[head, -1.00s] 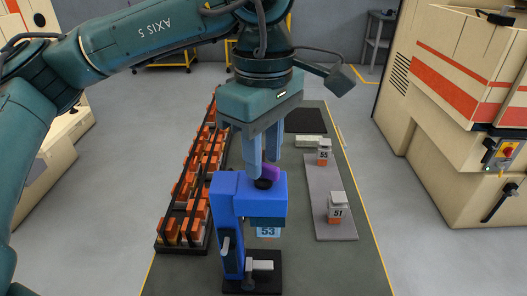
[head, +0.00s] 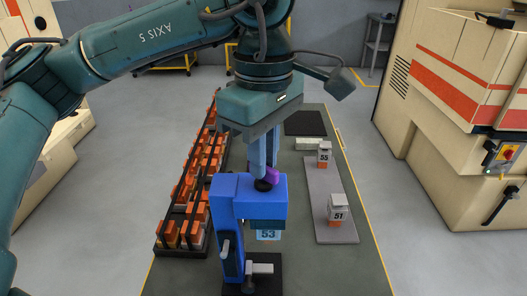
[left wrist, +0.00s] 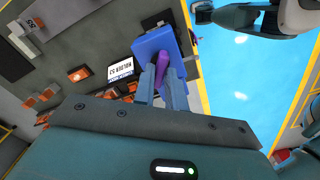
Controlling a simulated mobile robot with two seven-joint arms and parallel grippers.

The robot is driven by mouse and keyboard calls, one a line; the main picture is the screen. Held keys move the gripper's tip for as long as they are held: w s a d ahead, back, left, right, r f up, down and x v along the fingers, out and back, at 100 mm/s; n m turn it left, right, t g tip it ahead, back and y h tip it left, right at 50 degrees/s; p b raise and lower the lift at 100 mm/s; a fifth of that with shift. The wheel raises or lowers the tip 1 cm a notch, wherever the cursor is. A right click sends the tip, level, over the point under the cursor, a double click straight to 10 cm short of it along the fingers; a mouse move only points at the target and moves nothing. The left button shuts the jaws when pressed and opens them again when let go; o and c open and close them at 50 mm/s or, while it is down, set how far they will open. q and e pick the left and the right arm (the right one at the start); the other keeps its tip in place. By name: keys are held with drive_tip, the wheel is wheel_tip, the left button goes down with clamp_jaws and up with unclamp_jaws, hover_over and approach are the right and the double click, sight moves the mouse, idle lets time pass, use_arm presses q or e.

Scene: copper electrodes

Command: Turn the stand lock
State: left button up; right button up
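The blue stand (head: 224,215) stands upright on a dark base at the front of the bench, with a label reading 53 under its head. Its purple lock lever (head: 272,175) sits on top by a black knob (head: 263,184). My left gripper (head: 265,175) points down at the stand top. In the left wrist view, its two fingers (left wrist: 162,85) lie close on either side of the purple lever (left wrist: 163,68) and appear shut on it. The blue stand (left wrist: 150,45) shows behind them, beside a white holder label (left wrist: 119,69). My right gripper is in neither view.
A rack of orange-and-grey electrodes (head: 183,215) runs along the left of the bench. A grey tray (head: 322,190) on the right carries blocks marked 55 (head: 324,155) and 51 (head: 338,214). A beige machine (head: 450,120) stands at right. The front right bench is clear.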

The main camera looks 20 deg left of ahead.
use_arm(q)
drive_tip(key=o, duration=0.3)
drive_tip(key=shift+o, duration=0.2)
drive_tip(key=shift+r+p, duration=0.65)
drive_tip(key=shift+r, duration=0.4)
drive_tip(key=shift+f, duration=0.1)
drive_tip(key=shift+f+n+b, duration=0.1)
drive_tip(key=shift+n+b, duration=0.3)
drive_tip(key=shift+n, duration=0.1)
drive_tip(key=n+b, duration=0.1)
drive_tip(key=n, duration=0.2)
